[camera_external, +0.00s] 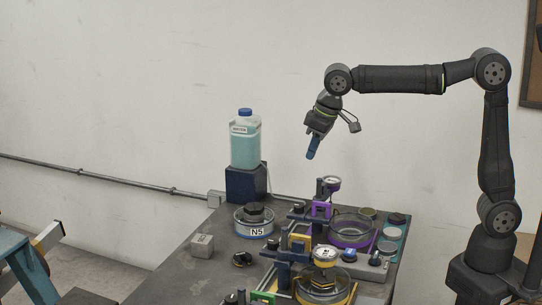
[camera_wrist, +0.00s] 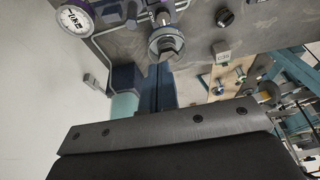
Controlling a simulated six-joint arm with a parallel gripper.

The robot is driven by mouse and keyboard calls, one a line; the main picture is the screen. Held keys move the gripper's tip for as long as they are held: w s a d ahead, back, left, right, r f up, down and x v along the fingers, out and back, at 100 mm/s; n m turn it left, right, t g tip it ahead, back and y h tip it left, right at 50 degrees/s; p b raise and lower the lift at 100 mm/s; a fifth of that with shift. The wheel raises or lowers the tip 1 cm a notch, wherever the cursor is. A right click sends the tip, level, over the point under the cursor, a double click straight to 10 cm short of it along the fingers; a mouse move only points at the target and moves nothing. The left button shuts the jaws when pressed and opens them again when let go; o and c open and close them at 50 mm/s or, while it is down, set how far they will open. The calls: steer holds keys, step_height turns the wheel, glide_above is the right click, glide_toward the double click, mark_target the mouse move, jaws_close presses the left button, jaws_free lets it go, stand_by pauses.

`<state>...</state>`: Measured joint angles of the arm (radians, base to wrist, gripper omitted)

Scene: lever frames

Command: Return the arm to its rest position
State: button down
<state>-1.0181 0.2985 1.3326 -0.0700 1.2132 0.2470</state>
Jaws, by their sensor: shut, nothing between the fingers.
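My gripper (camera_external: 313,148) hangs from the raised arm in the external view. It points down and slightly left, well above the bench and apart from everything on it. Its blue fingers are together with nothing held. In the wrist view the narrow blue fingers (camera_wrist: 158,88) show close together near the middle, over the bench's edge. The arm's upper link is upright at the right, and its forearm reaches level to the left, with the wrist bent down.
A dark bench (camera_external: 180,263) carries a water bottle (camera_external: 245,145) on a blue stand, an N5 container (camera_external: 254,222), a grey block (camera_external: 202,246), a purple-ringed glass dish (camera_external: 350,232) and a yellow-ringed one (camera_external: 324,288). A gauge (camera_wrist: 75,20) shows in the wrist view. Air around my gripper is clear.

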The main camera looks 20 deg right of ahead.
steer(key=x, duration=0.8)
steer(key=s+d+x, duration=0.1)
steer(key=x, duration=0.4)
steer(key=shift+f, duration=0.2)
steer(key=w+a+r+v, duration=0.1)
steer(key=w+a+v, duration=0.1)
steer(key=v, duration=1.5)
steer(key=w+d+f+g+h, duration=0.2)
steer(key=w+d+f, duration=0.5)
steer(key=d, duration=0.4)
steer(key=shift+w+n+g+h, duration=0.2)
steer(key=shift+n+g+h, duration=0.1)
stand_by(2.1)
